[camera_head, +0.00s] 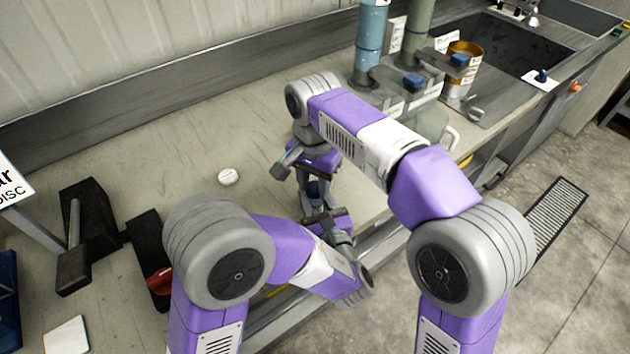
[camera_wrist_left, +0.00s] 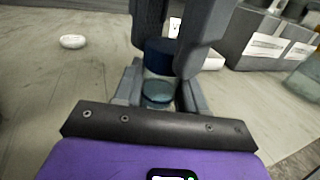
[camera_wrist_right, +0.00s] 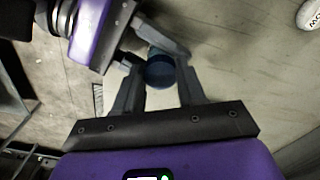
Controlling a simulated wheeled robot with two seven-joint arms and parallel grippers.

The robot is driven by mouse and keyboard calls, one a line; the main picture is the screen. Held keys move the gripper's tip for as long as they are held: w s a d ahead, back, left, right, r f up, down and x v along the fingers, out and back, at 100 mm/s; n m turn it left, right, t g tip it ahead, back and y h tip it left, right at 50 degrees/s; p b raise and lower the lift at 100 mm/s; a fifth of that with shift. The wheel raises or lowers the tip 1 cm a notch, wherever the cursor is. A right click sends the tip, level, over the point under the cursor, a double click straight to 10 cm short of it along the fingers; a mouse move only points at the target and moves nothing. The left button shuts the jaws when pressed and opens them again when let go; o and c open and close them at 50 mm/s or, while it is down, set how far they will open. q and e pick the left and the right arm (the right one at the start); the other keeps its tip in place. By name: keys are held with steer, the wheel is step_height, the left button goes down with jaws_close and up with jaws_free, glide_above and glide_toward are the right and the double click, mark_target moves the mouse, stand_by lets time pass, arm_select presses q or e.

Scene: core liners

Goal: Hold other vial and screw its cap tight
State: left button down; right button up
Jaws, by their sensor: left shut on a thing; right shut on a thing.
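A small clear vial with bluish contents (camera_wrist_left: 158,92) stands upright between the fingers of my left gripper (camera_wrist_left: 160,98), which is shut on its body. A dark blue cap (camera_wrist_left: 160,58) sits at the vial's top. My right gripper (camera_wrist_right: 158,75) comes from above and is shut on the cap, which also shows in the right wrist view (camera_wrist_right: 160,72). Whether the cap is fully seated cannot be told. In the head view both grippers meet near the bench's front edge, and the vial is mostly hidden by them.
A white round labelled piece (camera_head: 228,177) lies on the bench to the left. Dark stands (camera_head: 90,222) are at the far left. Blue and green tubes (camera_head: 371,45), a yellow can (camera_head: 462,65) and a sink (camera_head: 510,50) are at the back right. The bench middle is clear.

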steer(key=m, duration=0.8)
steer(key=shift+a, duration=0.1)
steer(key=m, duration=0.6)
steer(key=shift+w, duration=0.15)
steer(key=o, duration=1.1)
step_height(320, 180, up, 12)
